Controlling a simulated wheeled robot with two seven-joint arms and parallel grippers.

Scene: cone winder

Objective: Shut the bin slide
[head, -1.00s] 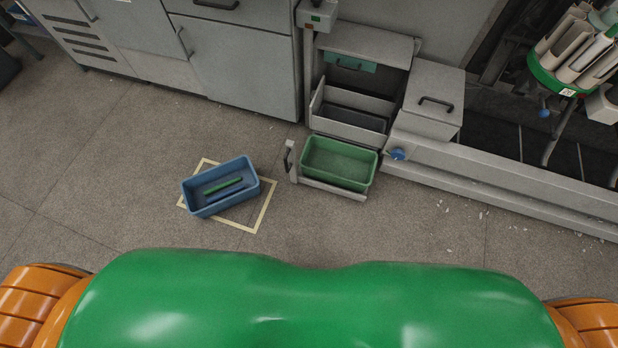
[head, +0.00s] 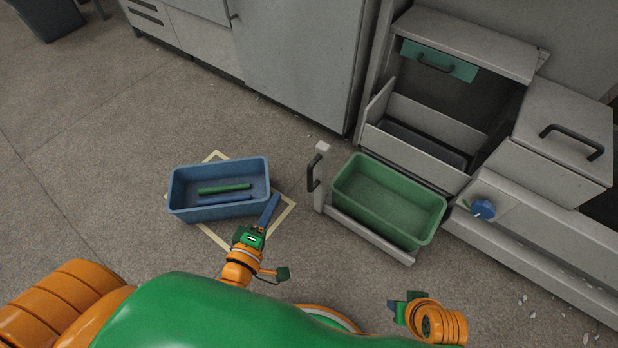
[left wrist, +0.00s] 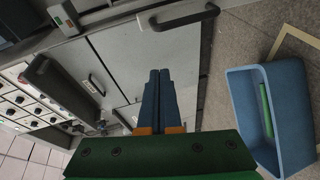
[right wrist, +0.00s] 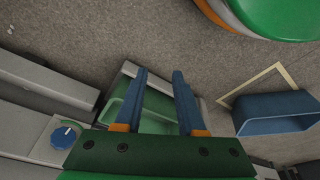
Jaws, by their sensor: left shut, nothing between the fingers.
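The bin slide (head: 372,238) is pulled out from the grey machine and carries a green bin (head: 420,240). A dark handle (head: 312,173) stands on the post at its outer left end. My left gripper (head: 274,198) is shut and empty, to the left of and below that handle, apart from it, by the blue bin's right side. Its closed fingers also show in the left wrist view (left wrist: 158,72). My right gripper (right wrist: 159,76) is open and empty; in the right wrist view the green bin (right wrist: 155,120) shows beyond its fingers. In the head view it is low, below the slide.
A blue bin (head: 220,212) with a green and a blue tube stands on a yellow floor outline (head: 286,216). Behind the slide are the machine's open bay and a lower tray (head: 415,150). A blue knob (head: 483,209) is at right.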

